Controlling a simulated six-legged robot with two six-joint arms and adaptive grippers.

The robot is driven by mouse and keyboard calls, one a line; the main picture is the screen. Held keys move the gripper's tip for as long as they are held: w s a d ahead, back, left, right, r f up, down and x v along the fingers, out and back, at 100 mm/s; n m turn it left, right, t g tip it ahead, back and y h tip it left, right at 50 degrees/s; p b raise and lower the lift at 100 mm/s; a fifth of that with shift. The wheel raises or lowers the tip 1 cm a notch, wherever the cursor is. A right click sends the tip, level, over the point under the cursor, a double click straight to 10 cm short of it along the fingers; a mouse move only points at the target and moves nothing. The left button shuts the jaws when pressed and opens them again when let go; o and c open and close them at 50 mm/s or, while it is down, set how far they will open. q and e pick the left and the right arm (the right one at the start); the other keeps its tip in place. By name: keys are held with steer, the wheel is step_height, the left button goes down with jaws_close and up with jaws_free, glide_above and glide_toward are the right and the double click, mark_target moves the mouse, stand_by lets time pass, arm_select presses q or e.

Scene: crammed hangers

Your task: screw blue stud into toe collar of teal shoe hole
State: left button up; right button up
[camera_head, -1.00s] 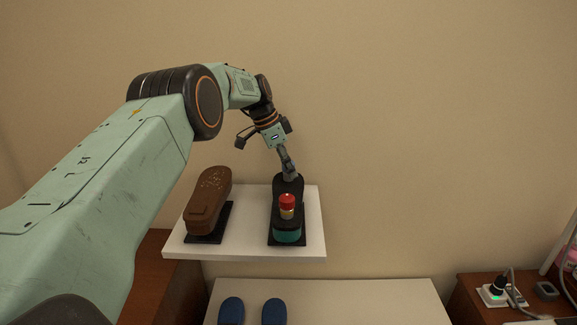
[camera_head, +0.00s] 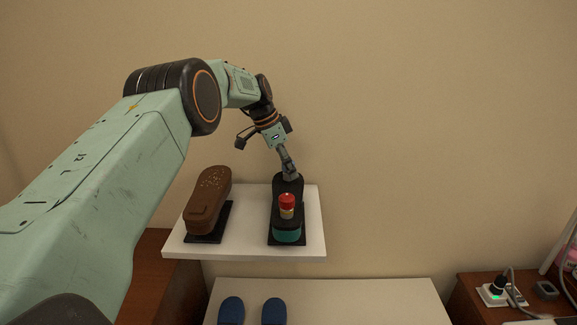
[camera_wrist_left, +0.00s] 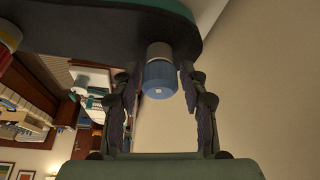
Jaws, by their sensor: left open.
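The teal shoe (camera_head: 287,235) with a dark upper stands on a black base on the white shelf. A red-capped stud (camera_head: 287,201) stands on its near part; it also shows at the left edge of the left wrist view (camera_wrist_left: 6,45). The blue stud (camera_wrist_left: 159,78) sits in a pale collar (camera_wrist_left: 159,50) on the shoe's dark underside or edge in the left wrist view; how deep it sits I cannot tell. My left gripper (camera_head: 290,176) is at the far end of the shoe. Its open fingers (camera_wrist_left: 158,90) flank the blue stud, with gaps visible. My right gripper is not in view.
A brown shoe (camera_head: 208,200) stands left of the teal shoe on the white shelf (camera_head: 317,225). Below are blue slippers (camera_head: 273,311) on a pale surface (camera_head: 350,300). A charger (camera_head: 497,290) lies on a wooden cabinet at right. The wall is behind.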

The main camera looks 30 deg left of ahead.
arm_select(q)
steer(key=n+t+y, duration=0.1)
steer(key=n, duration=0.3)
steer(key=shift+s, duration=0.1)
steer(key=shift+n+y, duration=0.5)
steer(key=shift+n, duration=0.6)
steer(key=c, duration=0.6)
steer(key=m+h, duration=0.1)
steer(key=m, duration=0.2)
steer(key=shift+m, duration=0.4)
steer(key=shift+m+g+h, duration=0.7)
steer(key=shift+m, duration=1)
steer(key=o, duration=0.6)
